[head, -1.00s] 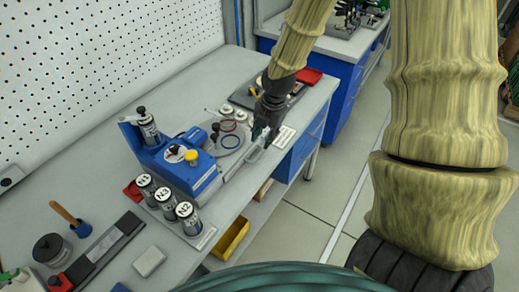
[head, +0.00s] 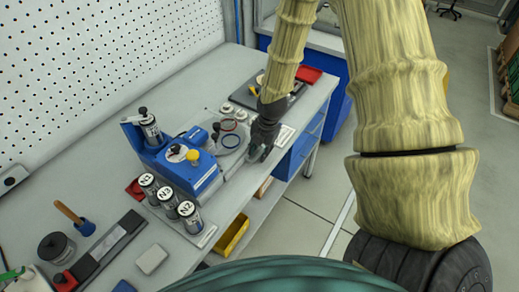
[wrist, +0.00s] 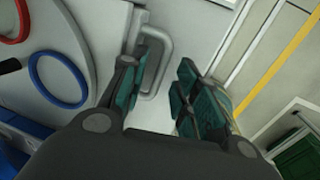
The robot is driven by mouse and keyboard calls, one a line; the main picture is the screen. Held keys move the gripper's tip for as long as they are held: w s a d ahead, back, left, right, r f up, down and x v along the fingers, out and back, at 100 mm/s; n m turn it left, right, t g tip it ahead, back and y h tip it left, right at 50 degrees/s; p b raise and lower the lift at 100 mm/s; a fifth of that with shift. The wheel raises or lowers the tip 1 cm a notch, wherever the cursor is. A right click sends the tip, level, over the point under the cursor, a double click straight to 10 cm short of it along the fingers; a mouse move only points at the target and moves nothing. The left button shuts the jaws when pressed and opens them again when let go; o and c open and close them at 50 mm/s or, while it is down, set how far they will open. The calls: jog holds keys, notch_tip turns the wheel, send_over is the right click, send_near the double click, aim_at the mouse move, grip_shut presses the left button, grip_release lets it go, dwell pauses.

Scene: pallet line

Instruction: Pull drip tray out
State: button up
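The drip tray's grey loop handle (wrist: 163,68) shows in the wrist view, beside my left finger and partly covered by it. The pale tray front (wrist: 112,35) seems to lie behind the handle. In the head view, my gripper (head: 258,153) is low at the bench's front edge and hides the handle.
Red and blue rings (head: 231,141) lie on a round plate behind my gripper. Labelled canisters (head: 168,202) stand in a rack at the machine's near end. A dark tray (head: 270,95) lies farther along the bench (head: 140,262). The floor (head: 300,222) beside the bench is clear.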

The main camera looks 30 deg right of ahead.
jog(key=shift+f, duration=0.15)
grip_shut()
